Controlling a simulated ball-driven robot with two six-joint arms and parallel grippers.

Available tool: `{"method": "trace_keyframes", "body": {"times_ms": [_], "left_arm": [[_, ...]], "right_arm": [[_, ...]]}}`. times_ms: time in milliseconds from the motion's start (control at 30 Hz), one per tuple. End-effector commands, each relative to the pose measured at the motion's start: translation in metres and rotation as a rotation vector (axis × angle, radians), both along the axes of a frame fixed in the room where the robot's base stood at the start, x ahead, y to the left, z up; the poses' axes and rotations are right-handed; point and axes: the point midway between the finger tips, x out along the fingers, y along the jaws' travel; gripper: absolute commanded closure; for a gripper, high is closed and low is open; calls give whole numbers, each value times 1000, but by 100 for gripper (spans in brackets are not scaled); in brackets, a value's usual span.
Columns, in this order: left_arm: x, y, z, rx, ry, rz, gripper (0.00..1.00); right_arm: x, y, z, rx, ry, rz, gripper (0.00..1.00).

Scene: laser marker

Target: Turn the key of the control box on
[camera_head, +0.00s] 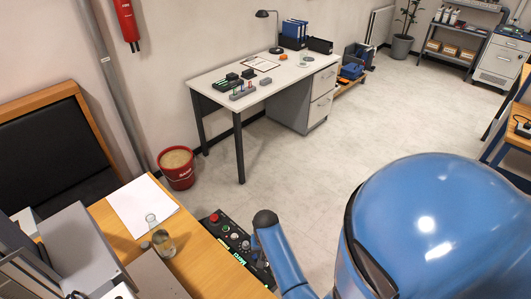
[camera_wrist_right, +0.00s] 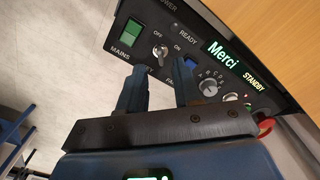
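The control box (camera_wrist_right: 222,68) is a black panel with white lettering and lit green signs. It also shows in the head view (camera_head: 225,231), at the right edge of the wooden desk. The small metal key (camera_wrist_right: 160,52) sits in its switch, below the OFF label and left of the ON label; I cannot tell its exact angle. My right gripper (camera_wrist_right: 160,70) is open and empty. Its two dark fingertips are in front of the panel, one on either side below the key, with the key apart from both. My left gripper is not in view.
In the head view, a glass jar (camera_head: 164,243) and a paper sheet (camera_head: 141,205) are on the desk.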

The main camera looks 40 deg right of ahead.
Motion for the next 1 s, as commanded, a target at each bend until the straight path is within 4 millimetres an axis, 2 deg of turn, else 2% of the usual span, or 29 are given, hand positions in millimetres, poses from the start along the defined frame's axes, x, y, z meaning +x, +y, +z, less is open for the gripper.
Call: {"method": "trace_keyframes", "body": {"times_ms": [100, 300, 700, 733, 933, 1000], "left_arm": [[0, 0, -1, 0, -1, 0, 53], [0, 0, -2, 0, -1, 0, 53], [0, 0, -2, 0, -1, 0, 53], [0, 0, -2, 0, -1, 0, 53], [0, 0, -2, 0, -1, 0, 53], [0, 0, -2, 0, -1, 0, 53]], "right_arm": [[0, 0, -18, 1, 2, 0, 67], [0, 0, -37, 1, 1, 0, 67], [0, 0, -43, -1, -1, 0, 67], [0, 0, -43, -1, -1, 0, 69], [0, 0, -43, -1, -1, 0, 99], [0, 0, -43, -1, -1, 0, 100]]}}
